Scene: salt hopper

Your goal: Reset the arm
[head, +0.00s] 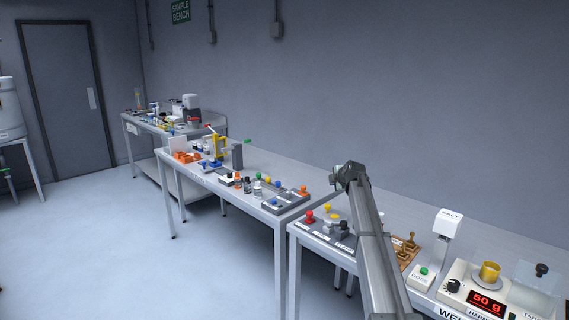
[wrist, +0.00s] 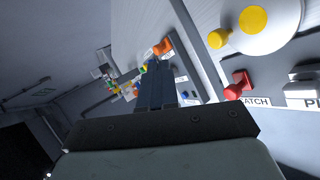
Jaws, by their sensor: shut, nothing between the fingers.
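My gripper (wrist: 158,92) shows in the wrist view with its dark fingers together and nothing between them. It is tilted, and the benches lie beyond its tips. In the head view my arm rises in front of the near bench; the fingers cannot be made out there. The white salt hopper (head: 447,224), labelled SALT, stands right of my arm. A white box with a green button (head: 424,271) sits at its foot. A yellow cup (head: 490,271) stands on the scale (head: 472,284), whose red display reads 50 g. My gripper holds none of these.
A red knob (head: 310,216) and a yellow knob (head: 327,208) sit left of my arm; a red knob (wrist: 237,86) is close in the wrist view. Brown handled pieces (head: 408,246) stand right of it. More benches with small items extend to the far left. The floor (head: 120,240) is clear.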

